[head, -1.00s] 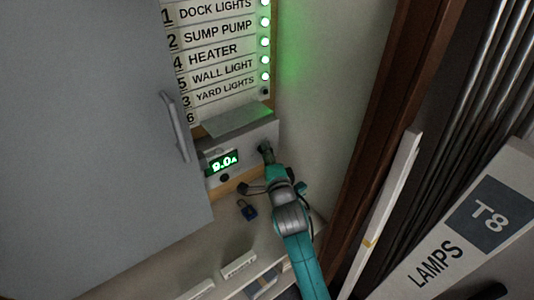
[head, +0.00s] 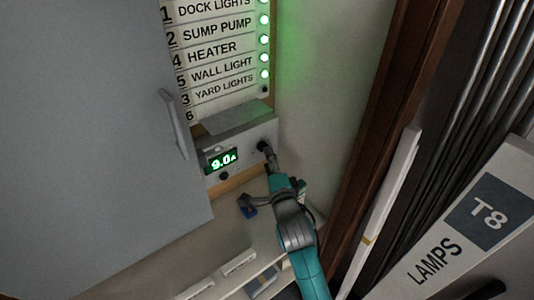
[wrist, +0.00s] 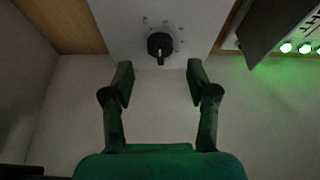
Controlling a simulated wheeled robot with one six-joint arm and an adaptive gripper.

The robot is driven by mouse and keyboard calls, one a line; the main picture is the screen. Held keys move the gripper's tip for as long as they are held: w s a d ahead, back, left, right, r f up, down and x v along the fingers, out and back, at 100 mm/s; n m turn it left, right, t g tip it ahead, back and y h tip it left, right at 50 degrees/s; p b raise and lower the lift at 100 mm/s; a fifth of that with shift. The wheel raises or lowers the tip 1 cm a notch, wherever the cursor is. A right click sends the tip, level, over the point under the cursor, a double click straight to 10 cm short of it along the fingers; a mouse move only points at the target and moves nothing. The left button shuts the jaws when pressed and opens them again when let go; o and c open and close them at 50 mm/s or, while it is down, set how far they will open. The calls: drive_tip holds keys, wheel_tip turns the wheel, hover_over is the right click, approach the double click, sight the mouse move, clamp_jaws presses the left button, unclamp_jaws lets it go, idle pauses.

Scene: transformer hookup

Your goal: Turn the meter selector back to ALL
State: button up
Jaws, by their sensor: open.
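The meter selector is a round black knob (wrist: 160,45) on the pale face of the meter box. In the wrist view its light pointer line points down toward me, and small unreadable marks sit around its upper and right side. The meter box (head: 240,147) has a green display (head: 221,160) reading 9.0 A. My gripper (wrist: 160,75) is open and empty, its fingers apart just short of the knob, one to each side of its line. In the head view my gripper (head: 270,162) is just below and right of the knob, partly covering that spot.
A label panel (head: 220,50) with several green lights is above the box. A grey door (head: 95,120) with a handle hangs open at left. A LAMPS T8 carton (head: 460,225) stands at right.

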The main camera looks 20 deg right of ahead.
drive_tip(key=s, duration=0.8)
drive_tip(key=shift+a, duration=0.3)
drive_tip(key=shift+f, duration=0.1)
